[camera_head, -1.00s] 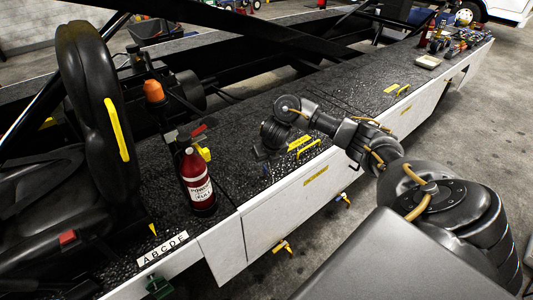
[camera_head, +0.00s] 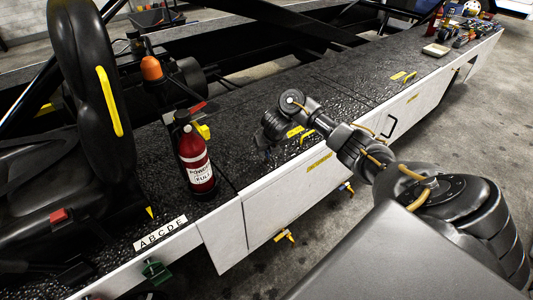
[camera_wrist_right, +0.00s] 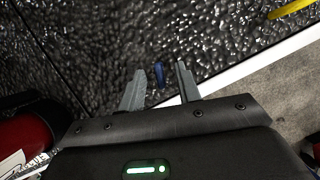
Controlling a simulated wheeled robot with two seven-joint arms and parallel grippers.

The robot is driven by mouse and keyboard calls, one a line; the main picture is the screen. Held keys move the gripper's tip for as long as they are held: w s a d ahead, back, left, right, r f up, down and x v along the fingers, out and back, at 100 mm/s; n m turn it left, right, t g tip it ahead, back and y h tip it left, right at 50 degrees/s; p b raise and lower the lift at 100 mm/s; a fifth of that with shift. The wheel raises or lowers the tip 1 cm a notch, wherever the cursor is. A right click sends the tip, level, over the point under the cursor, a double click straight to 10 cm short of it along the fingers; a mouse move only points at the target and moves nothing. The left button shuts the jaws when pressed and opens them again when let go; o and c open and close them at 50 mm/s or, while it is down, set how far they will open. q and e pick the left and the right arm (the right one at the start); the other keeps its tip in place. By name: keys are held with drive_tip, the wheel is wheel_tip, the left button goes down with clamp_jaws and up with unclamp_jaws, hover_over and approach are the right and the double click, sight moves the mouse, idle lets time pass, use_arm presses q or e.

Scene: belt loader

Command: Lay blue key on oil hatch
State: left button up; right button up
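The blue key (camera_wrist_right: 158,75) is a small dark-blue piece in the right wrist view. It shows against the rough black deck, between the two fingers of my right gripper (camera_wrist_right: 160,88), with a gap on each side. The gripper is open; I cannot tell how far the key is below the fingertips. In the head view my right gripper (camera_head: 266,148) points down over the deck, right of the fire extinguisher. Yellow-marked hatch areas show on the deck, one by the near yellow label (camera_head: 294,131); I cannot read which is the oil hatch. My left gripper is out of view.
A red fire extinguisher (camera_head: 196,163) stands on the deck left of the gripper. A black seat (camera_head: 88,90) is at the left, and a white strip lettered A B C D E (camera_head: 160,233) lies at the near edge. Bare black deck (camera_head: 345,85) extends toward the far right.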

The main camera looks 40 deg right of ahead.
sight(267, 154)
drive_tip(key=shift+b+x, duration=0.5)
drive_tip(key=shift+x, duration=1.35)
clamp_jaws()
